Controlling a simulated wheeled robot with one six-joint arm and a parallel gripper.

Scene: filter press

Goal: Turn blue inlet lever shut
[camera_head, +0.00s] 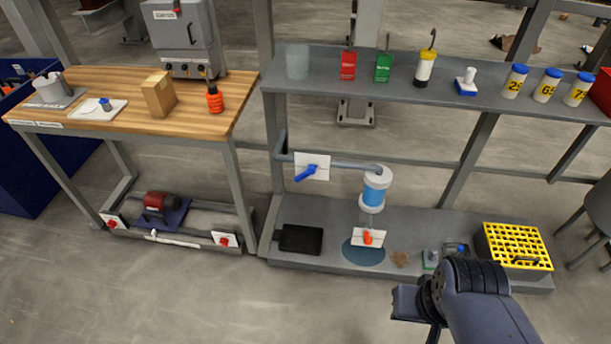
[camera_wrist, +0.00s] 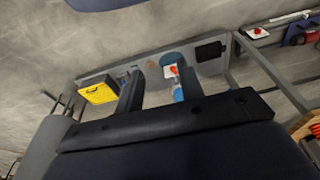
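The blue inlet lever (camera_head: 306,173) sits on a white plate (camera_head: 313,160) on the grey pipe, under the upper shelf. It slants, its handle pointing down and left. The pipe runs right to a clear filter cylinder with a blue band (camera_head: 374,195). An orange lever (camera_head: 368,237) on another white plate is below the cylinder. My gripper (camera_head: 412,308) is in front of the lower shelf, right of and well below the blue lever, touching nothing visible. In the wrist view my gripper (camera_wrist: 160,80) shows two fingers apart with nothing held. I cannot make out the blue lever there.
The upper shelf (camera_head: 400,87) holds bottles and jars above the pipe. The lower shelf (camera_head: 300,210) bears a black tray (camera_head: 300,239) and a yellow-topped crate (camera_head: 515,246). A wooden workbench (camera_head: 110,82) stands left. The floor in front is clear.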

